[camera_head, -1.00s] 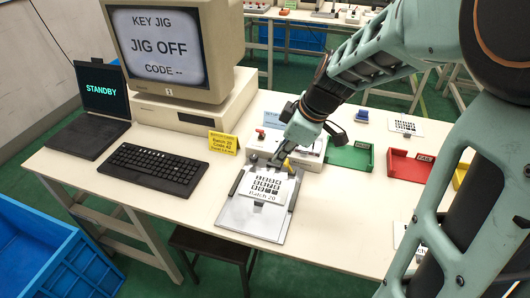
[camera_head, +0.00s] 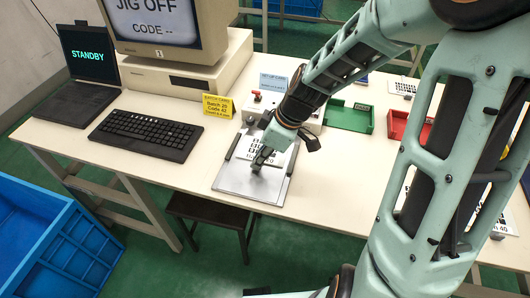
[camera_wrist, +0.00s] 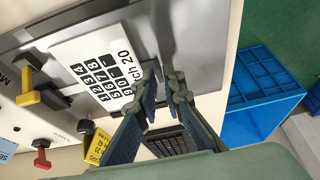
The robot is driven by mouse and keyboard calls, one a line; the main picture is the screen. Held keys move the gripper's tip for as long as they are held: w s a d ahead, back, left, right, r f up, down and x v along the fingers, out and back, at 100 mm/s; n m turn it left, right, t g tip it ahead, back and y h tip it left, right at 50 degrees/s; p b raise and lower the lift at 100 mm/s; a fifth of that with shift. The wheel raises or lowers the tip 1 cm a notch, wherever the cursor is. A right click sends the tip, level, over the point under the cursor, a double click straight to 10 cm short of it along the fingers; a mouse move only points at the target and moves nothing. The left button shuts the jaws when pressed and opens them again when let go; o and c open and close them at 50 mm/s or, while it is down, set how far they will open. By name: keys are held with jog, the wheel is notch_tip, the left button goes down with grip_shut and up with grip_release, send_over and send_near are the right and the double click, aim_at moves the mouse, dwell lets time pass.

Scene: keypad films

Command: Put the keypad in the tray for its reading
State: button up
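The keypad film, a white sheet with black keys and "Batch 20" print, lies on the grey metal jig plate (camera_head: 228,183). In the wrist view the keypad (camera_wrist: 97,68) lies flat on the plate, and part of its "Batch" print is hidden. My gripper (camera_head: 260,163) is over the keypad's front part in the head view and covers some of it. In the wrist view my gripper (camera_wrist: 165,72) shows two fingers with a narrow gap and nothing visibly between them, beside the printed edge. A green tray (camera_head: 348,117) and a red tray (camera_head: 396,124) stand behind right.
A keyboard (camera_head: 146,134), a yellow batch card (camera_head: 217,106) and a monitor (camera_head: 155,30) reading "JIG OFF" stand left of the jig. A yellow lever (camera_wrist: 28,98) and red knob (camera_wrist: 42,160) show in the wrist view. Another film lies right, partly behind my arm.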

jog(key=shift+a+f, duration=0.1)
jog(key=shift+f, duration=0.3)
grip_shut()
jog(key=shift+s+a, duration=0.2)
jog(key=shift+s, duration=0.2)
jog(key=shift+s+a, duration=0.25)
jog(key=shift+s, duration=0.5)
